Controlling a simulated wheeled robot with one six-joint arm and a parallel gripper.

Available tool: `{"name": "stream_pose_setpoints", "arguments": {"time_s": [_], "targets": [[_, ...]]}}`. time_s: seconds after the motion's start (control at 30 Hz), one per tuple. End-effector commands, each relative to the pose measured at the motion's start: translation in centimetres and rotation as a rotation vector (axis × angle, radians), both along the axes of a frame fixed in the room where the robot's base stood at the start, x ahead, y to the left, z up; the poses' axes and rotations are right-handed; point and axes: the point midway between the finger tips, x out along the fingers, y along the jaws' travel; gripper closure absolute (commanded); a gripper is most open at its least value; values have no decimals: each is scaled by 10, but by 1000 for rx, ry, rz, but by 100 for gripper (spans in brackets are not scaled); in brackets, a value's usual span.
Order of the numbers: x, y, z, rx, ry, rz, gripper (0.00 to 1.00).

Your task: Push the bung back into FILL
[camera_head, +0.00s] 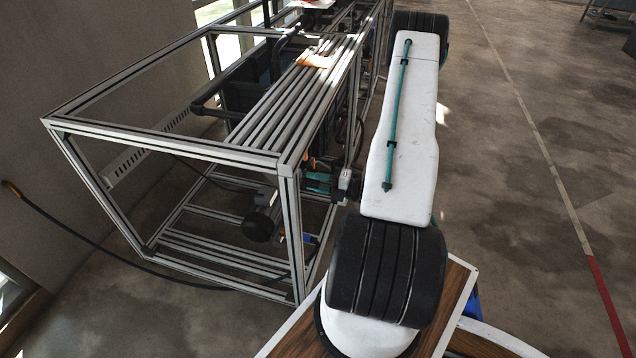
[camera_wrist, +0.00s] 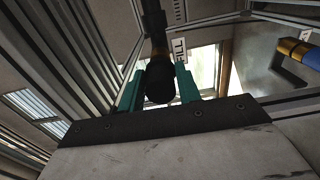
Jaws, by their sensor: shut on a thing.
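My gripper (camera_wrist: 160,70) has teal fingers on both sides of a dark, round-ended bung (camera_wrist: 159,88) in the wrist view and is shut on it. A dark pipe (camera_wrist: 154,28) runs up behind the bung, in line with it. The bung hides where the two meet, so I cannot tell whether they touch. A white FILL label (camera_wrist: 179,48) stands just right of the pipe, turned on its side. In the head view my gripper (camera_head: 318,182) is small and partly hidden at the near side of the metal frame; the bung cannot be made out there.
An aluminium-profile frame (camera_head: 170,146) with long parallel rails stands left of my arm. A motor (camera_head: 262,215) sits low inside it. A black cable (camera_head: 110,262) runs along the floor to it. A blue and yellow part (camera_wrist: 300,52) is at right in the wrist view.

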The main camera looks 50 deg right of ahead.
Motion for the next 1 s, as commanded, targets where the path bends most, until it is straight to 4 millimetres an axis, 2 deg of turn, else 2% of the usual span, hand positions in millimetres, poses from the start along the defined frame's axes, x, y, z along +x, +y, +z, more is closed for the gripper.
{"name": "stream_pose_setpoints", "arguments": {"time_s": [0.5,0.8,0.83,0.9,0.93,1.0], "targets": [[17,8,0,0,0,2,100],[17,7,0,0,0,1,100],[17,7,0,0,0,1,64],[17,7,0,0,0,1,44],[17,7,0,0,0,1,41],[17,7,0,0,0,1,41]]}}
